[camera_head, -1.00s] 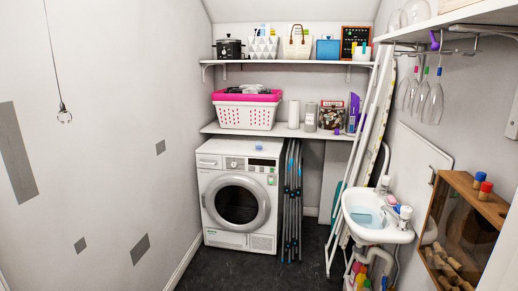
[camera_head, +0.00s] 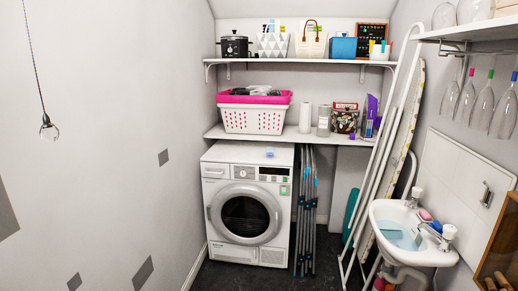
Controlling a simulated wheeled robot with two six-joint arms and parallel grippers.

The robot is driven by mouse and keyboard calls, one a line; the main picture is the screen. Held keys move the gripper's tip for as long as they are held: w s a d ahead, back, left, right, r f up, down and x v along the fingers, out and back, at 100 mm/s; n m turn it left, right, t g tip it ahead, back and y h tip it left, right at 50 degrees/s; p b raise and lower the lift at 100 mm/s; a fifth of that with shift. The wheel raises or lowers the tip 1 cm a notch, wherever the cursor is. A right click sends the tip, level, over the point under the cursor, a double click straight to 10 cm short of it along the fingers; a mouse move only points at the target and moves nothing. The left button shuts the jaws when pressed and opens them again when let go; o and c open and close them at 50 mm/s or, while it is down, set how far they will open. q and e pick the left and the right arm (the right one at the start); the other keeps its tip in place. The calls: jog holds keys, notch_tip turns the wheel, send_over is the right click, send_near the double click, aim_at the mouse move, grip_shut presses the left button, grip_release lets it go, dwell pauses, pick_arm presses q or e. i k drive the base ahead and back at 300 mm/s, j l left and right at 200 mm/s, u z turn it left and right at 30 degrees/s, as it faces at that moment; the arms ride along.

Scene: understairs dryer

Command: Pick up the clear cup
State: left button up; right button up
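I cannot tell for sure which thing is the clear cup. A clear rounded glass vessel (camera_head: 444,15) stands on the right wall shelf at the top right, with another clear glass (camera_head: 470,10) beside it, cut off by the frame edge. Several clear stemmed glasses (camera_head: 484,100) hang upside down from a rack under that shelf. A small bluish thing (camera_head: 269,154), too small to make out, sits on top of the white front-loading machine (camera_head: 222,159). Neither of my grippers is in view.
Folded metal poles (camera_head: 304,205) and a leaning ironing board (camera_head: 408,120) stand right of the machine. Back shelves hold a pink-rimmed basket (camera_head: 252,120). Dark floor (camera_head: 325,265) shows in front.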

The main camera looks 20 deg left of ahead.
aim_at(270, 151)
jog(key=i+j, duration=0.45)
jog(key=i, duration=0.15)
jog(key=i+j, duration=0.45)
jog(key=i, duration=0.15)
jog(key=i+j, duration=0.45)
jog(key=i, duration=0.1)
